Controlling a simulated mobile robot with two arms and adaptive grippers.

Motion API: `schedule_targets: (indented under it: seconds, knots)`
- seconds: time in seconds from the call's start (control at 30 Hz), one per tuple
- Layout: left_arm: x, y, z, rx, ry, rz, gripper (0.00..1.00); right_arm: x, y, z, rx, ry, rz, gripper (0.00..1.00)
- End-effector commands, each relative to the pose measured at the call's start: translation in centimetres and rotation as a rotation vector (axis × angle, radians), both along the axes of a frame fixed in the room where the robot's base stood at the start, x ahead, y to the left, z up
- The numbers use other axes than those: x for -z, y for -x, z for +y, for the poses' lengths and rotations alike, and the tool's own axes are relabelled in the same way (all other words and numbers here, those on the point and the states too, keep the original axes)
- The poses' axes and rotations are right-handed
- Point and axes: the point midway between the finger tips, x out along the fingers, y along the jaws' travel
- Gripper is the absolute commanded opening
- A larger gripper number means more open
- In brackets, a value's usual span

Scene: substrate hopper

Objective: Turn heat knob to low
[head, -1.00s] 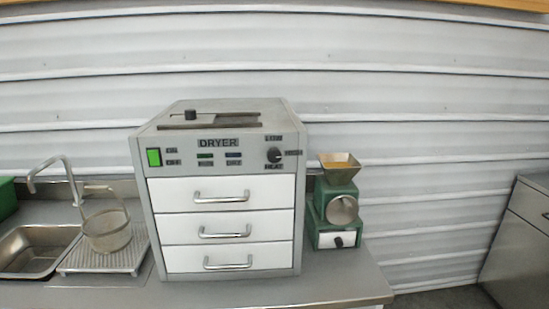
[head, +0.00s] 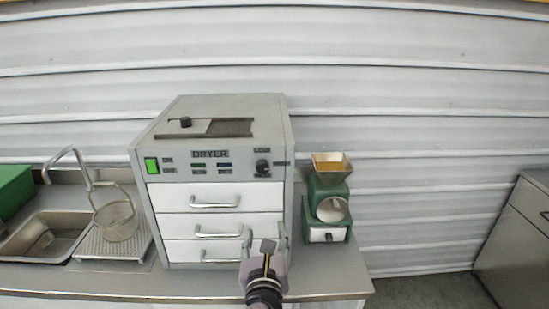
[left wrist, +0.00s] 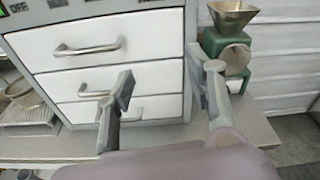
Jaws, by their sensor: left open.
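The dryer (head: 180,176) is a grey box with white drawers, standing on the counter. Its black heat knob (head: 263,167) is at the right end of the front panel, between a LOW label above and a label at its right. The knob's exact pointer direction is too small to tell. My left gripper (head: 264,238) is in front of the lower right drawers, below the knob and apart from it. In the left wrist view, the open fingers (left wrist: 162,90) are empty, with the dryer's right edge between them; the knob is out of that view. My right gripper is not in view.
A green grinder (head: 328,205) with a brass hopper stands just right of the dryer. A sink (head: 48,237), a drain tray and a wire basket (head: 117,219) are at the left. Drawer handles (head: 215,202) stick out from the dryer front.

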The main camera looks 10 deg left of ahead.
Motion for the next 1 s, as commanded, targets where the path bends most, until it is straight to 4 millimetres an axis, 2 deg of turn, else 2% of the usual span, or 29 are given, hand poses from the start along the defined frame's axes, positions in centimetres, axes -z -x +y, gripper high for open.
schedule_targets:
  seconds: [0.03,0.1,0.2,0.33,0.47,1.0]
  knots:
    - [-3.3,0.9,0.0,0.002,-0.05,-0.034,0.49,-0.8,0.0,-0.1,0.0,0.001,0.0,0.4]
    - [-5.9,1.9,0.1,-0.004,-0.109,-0.061,0.49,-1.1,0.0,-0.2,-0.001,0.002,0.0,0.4]
    - [-7.8,2.8,0.4,-0.012,-0.158,-0.082,0.49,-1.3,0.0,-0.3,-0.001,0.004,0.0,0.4]
    - [-8.3,2.4,0.6,-0.016,-0.177,-0.085,0.49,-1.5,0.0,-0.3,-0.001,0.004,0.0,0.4]
    - [-8.5,0.5,1.2,-0.016,-0.176,-0.085,0.49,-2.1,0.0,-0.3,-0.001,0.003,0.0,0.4]
    - [-8.4,-10.3,4.3,-0.016,-0.172,-0.083,0.49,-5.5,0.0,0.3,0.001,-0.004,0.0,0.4]
